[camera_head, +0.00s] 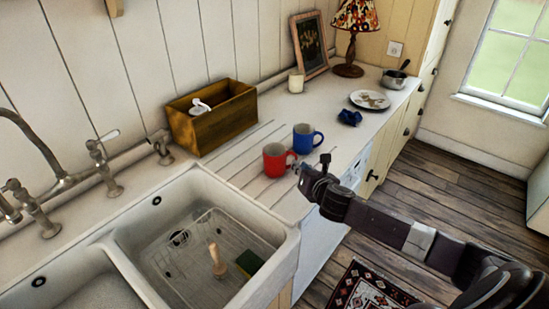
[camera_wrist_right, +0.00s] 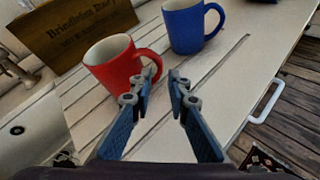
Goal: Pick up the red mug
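The red mug (camera_head: 274,160) stands upright on the grooved counter just right of the sink, its handle toward the right. In the right wrist view the red mug (camera_wrist_right: 112,65) is ahead and slightly left, its handle close to the left fingertip. I cannot tell whether finger and handle touch. My right gripper (camera_wrist_right: 162,82) is open, with a gap between its fingers and nothing in it. In the head view the right gripper (camera_head: 310,172) is beside the mug, at the counter's front edge. My left gripper is not in view.
A blue mug (camera_head: 304,140) stands close behind the red one. A wooden box (camera_head: 212,118) is at the back, and the sink (camera_head: 190,240) with a rack is to the left. A plate (camera_head: 370,99), a blue cloth (camera_head: 350,117) and a lamp (camera_head: 355,30) are farther along the counter.

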